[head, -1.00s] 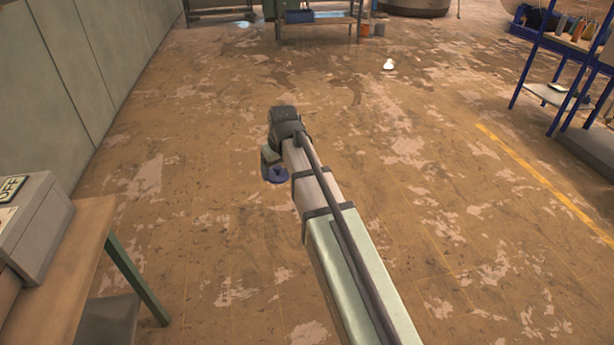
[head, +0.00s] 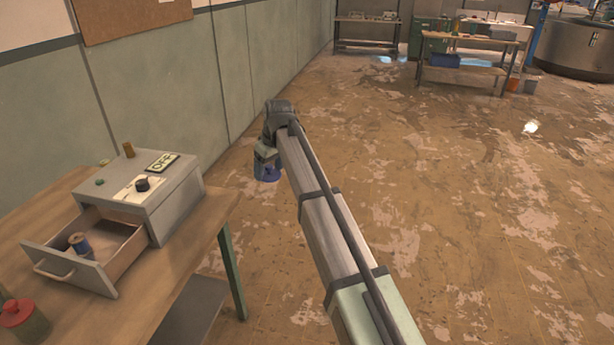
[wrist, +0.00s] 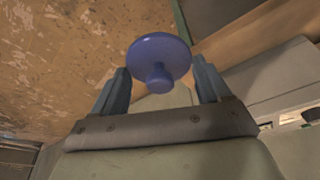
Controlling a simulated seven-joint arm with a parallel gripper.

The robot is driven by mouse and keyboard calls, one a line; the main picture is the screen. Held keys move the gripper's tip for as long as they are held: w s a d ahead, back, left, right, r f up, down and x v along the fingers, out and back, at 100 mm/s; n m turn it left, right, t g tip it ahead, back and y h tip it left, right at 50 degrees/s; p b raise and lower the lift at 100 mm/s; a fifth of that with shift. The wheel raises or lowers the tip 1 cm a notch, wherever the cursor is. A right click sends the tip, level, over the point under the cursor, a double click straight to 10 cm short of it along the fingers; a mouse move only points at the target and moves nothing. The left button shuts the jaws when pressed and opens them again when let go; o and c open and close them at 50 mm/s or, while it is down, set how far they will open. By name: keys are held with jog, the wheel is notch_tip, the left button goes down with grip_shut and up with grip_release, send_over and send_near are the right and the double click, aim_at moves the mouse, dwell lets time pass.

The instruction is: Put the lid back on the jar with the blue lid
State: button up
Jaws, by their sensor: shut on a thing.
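A round blue lid with a small knob (wrist: 160,55) is between the two fingers of my gripper (wrist: 158,85) in the wrist view. The fingers are shut on it. A jar with a red lid (head: 17,313) stands on the table at the lower left edge, partly cut off. I cannot make out an open jar that fits the blue lid.
A grey box (head: 178,190) with an OFF sign stands on the table. Its drawer (head: 95,272) is open and holds a small blue and brown spool-like thing (head: 80,245). The floor right of the table is clear.

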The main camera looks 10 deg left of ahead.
jog(key=s+a+r+n, duration=0.2)
jog(key=s+a, duration=0.4)
jog(key=a, duration=0.5)
jog(key=s+a+r+n+g, duration=0.1)
jog(key=s+a, duration=0.5)
jog(key=a, duration=0.6)
jog(key=s+a+r+n, duration=0.3)
jog(key=s+a, duration=0.3)
jog(key=a, duration=0.6)
jog(key=shift+s+a+r+g, duration=0.2)
jog(key=shift+s+r+g, duration=0.2)
jog(key=s+a+f+n, duration=0.1)
jog(key=s+a, duration=0.5)
jog(key=s, duration=0.6)
jog(key=s+a+f+n, duration=0.1)
jog(key=s+a+f, duration=0.1)
jog(key=s+a, duration=0.5)
jog(key=s+a+f+n, duration=0.1)
jog(key=s+a, duration=0.6)
jog(key=s, duration=1)
jog(key=shift+a+f+n+g, duration=0.15)
jog(key=shift+f+n+g, duration=0.25)
jog(key=shift+f, duration=0.45)
jog(key=shift+s+a+f, duration=0.1)
jog(key=shift+s+f, duration=0.05)
jog(key=shift+s, duration=0.1)
jog(key=shift+f, duration=3.1)
jog(key=shift+f, duration=0.15)
jog(key=o, duration=1)
